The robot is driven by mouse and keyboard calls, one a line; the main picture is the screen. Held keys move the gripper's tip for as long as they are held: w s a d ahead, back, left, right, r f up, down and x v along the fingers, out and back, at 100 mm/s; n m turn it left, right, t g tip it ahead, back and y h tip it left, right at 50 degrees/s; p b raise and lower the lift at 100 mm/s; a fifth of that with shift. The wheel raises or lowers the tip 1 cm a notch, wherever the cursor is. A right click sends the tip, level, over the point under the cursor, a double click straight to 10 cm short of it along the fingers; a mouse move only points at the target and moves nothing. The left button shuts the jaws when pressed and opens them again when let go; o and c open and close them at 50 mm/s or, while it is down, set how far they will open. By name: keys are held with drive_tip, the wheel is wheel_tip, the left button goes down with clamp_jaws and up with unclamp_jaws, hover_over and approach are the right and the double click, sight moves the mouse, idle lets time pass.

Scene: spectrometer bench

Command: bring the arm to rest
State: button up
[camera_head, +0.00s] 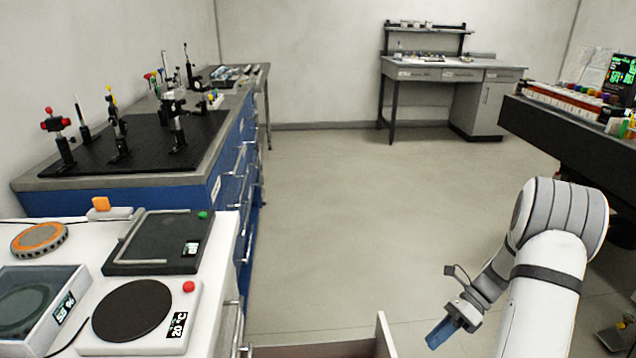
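My arm (545,270) rises at the lower right, white with grey bands. It bends at a grey-capped joint near the right edge and its thinner end slopes down to the left. My gripper (436,336) hangs at that end over the floor, with a blue piece at its tip. Whether its fingers are open or shut is too small to tell. It touches no bench in this view.
A white bench (228,243) with a hotplate (130,310) stands at lower left. Behind it is a blue cabinet (110,198) with optics. An open drawer edge (384,335) lies left of my gripper. A dark bench (560,125) is at right. The middle floor is clear.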

drive_tip(key=s+a+r+n+t+h+p, duration=0.2)
drive_tip(key=s+a+r+n+h+p, duration=0.1)
drive_tip(key=r+n, duration=0.5)
drive_tip(key=s+a+r+n+t+h+p, duration=0.2)
drive_tip(key=s+a+r+n+p, duration=0.3)
drive_tip(key=r, duration=1)
drive_tip(key=s+a+r+n+t+h+p, duration=0.2)
drive_tip(key=s+a+r+n+h+p, duration=0.2)
drive_tip(key=r+n, duration=0.6)
drive_tip(key=shift+s+a+r+n+t+h+p, duration=0.35)
drive_tip(key=shift+s+r+p, duration=0.45)
drive_tip(key=shift+s+p, duration=0.35)
